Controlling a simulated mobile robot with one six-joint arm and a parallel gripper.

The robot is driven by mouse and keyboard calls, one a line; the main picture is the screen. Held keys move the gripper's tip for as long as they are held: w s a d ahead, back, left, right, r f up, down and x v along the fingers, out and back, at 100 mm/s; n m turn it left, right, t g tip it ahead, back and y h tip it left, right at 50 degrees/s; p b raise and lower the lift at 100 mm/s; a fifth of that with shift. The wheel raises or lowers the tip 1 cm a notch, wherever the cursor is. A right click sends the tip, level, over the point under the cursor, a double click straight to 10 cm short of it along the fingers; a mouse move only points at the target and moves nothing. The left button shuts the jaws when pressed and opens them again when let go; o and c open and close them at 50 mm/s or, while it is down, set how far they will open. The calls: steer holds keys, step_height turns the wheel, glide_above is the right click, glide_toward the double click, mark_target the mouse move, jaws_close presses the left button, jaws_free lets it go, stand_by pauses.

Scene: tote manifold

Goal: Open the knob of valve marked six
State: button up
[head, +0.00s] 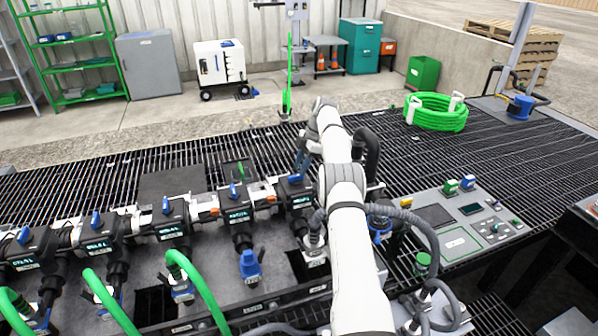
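A row of dark valve bodies runs along the manifold from the left edge to the middle, each with a blue knob on top. The knobs show at the far left (24,235), then (96,220), (166,205), (233,191) and the rightmost knob (295,179) beside my arm. Small lit displays on the valves are too small to read, so I cannot tell which is marked six. My gripper (302,162) points down just above the rightmost knob. My arm partly hides it, and its fingers and any contact are unclear.
Green hoses (195,285) rise from the front ports at lower left. A control panel (462,222) lies right of my arm. A coiled green hose (437,112) sits on the grating behind. Open black grating (80,165) lies behind the valves.

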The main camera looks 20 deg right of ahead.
steer(key=p+v, duration=0.1)
steer(key=v, duration=0.1)
steer(key=shift+r+p, duration=0.3)
steer(key=shift+r, duration=0.05)
steer(key=p+v, duration=0.1)
steer(key=p, duration=0.2)
steer(key=shift+d+r, duration=0.2)
steer(key=shift+r, duration=0.05)
